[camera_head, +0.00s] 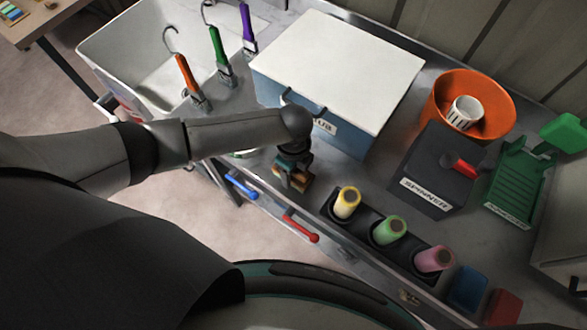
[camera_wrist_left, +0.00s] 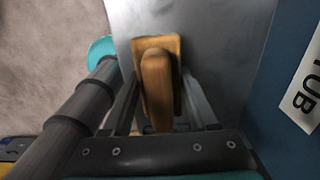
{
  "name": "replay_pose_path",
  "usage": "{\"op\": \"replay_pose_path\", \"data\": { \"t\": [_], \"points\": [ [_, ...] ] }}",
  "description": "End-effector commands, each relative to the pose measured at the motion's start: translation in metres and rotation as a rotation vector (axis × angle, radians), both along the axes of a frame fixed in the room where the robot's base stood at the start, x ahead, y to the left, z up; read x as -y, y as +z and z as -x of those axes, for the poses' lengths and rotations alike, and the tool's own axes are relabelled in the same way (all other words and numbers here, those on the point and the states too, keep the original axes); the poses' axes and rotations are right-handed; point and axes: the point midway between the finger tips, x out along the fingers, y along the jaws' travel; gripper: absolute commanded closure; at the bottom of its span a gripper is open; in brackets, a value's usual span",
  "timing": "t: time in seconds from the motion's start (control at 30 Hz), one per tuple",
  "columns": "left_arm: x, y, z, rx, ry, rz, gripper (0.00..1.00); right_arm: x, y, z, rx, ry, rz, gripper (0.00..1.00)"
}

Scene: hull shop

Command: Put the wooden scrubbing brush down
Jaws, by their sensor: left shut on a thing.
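The wooden scrubbing brush (camera_wrist_left: 157,85) is between the two fingers of my left gripper (camera_wrist_left: 160,105) in the left wrist view. The gripper is shut on it. In the head view my left gripper (camera_head: 293,178) points down at the front part of the metal bench, and a bit of the brown brush (camera_head: 290,182) shows below it. The bench top (camera_wrist_left: 210,30) lies under the brush; I cannot tell whether the brush touches it. My right gripper is not in view.
A blue tub (camera_head: 345,130) with a white lid stands behind the gripper. To the right are a holder with yellow, green and pink rolls (camera_head: 390,230), a dark spinner box (camera_head: 440,170), an orange bowl (camera_head: 500,120) and a green rack (camera_head: 515,185). A white sink (camera_head: 110,55) is at left.

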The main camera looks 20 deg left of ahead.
Motion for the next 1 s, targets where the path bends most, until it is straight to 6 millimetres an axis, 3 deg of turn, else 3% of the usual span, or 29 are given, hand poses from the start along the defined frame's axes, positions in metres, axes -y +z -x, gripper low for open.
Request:
{"op": "replay_pose_path", "data": {
  "t": [0.27, 0.3, 0.53, 0.97, 1.0],
  "points": [
    [0.0, -0.005, 0.0, 0.0, 0.0, 0.0, 0.93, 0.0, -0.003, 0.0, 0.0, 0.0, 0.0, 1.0],
    [0.0, -0.004, 0.0, 0.0, 0.0, 0.0, 0.36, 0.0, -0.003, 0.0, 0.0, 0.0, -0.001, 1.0],
    [0.0, -0.003, 0.0, 0.0, 0.0, 0.0, 0.11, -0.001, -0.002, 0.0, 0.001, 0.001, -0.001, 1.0],
    [0.0, -0.005, -0.001, 0.002, -0.002, 0.001, 0.11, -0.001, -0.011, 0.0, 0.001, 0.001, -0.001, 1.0],
    [0.0, 0.004, -0.001, 0.003, -0.002, 0.001, 0.11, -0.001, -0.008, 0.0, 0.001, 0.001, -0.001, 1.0]
  ]
}}
